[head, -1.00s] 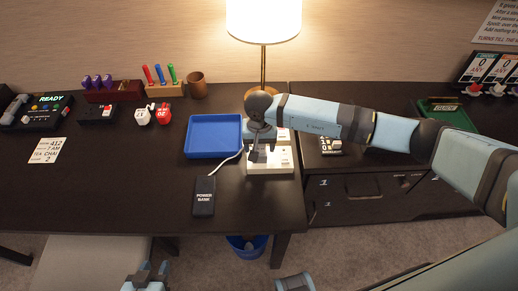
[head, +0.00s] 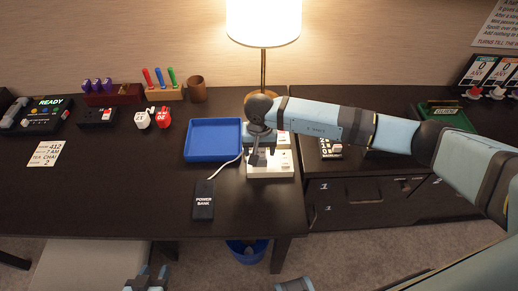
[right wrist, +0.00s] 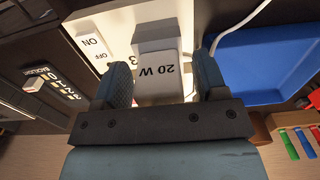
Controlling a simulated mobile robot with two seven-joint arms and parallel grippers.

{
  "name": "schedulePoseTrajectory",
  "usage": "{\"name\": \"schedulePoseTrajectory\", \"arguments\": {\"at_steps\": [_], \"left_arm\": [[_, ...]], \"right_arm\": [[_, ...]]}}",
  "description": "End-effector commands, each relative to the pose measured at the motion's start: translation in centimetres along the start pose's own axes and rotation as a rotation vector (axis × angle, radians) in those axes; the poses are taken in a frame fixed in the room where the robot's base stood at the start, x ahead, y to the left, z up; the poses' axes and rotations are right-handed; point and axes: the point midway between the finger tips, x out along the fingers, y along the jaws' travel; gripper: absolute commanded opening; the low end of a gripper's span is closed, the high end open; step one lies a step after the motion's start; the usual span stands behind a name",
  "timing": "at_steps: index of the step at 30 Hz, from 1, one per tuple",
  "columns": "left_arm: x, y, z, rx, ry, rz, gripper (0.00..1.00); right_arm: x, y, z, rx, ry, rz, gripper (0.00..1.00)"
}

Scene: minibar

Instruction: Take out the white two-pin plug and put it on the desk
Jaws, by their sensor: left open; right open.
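A pale block marked "20 W" (right wrist: 158,72) stands on the white socket strip (right wrist: 113,30) in the right wrist view. It looks like the white plug; its pins are hidden. My right gripper (right wrist: 164,80) is open, with one finger on each side of the block; I cannot tell whether they touch it. In the head view my right gripper (head: 257,157) is over the left part of the white strip (head: 272,171) and hides the block. My left gripper (head: 150,275) is open and empty at the bottom edge, in front of the dark desk (head: 110,205).
A blue tray (head: 213,140) lies left of the strip. A white cable runs from the strip area to the black power bank (head: 204,200). A lamp (head: 263,22) stands behind.

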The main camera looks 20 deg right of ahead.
Motion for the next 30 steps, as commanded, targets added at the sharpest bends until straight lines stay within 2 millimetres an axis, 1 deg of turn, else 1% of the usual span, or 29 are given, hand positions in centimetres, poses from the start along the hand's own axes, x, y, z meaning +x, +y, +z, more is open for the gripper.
{"name": "schedulePoseTrajectory", "arguments": {"at_steps": [26, 29, 30], "left_arm": [[0.34, -0.02, 0.48, 0.000, 0.000, 0.000, 0.43], [0.34, -0.02, 0.48, 0.000, 0.000, 0.000, 0.43], [0.34, -0.02, 0.48, 0.000, 0.000, 0.000, 0.43]], "right_arm": [[-0.05, 0.01, -0.03, 0.001, 0.001, 0.000, 0.66], [-0.04, 0.01, -0.03, 0.001, 0.001, 0.000, 0.45], [-0.04, 0.01, -0.03, 0.001, 0.001, 0.000, 0.36]]}}
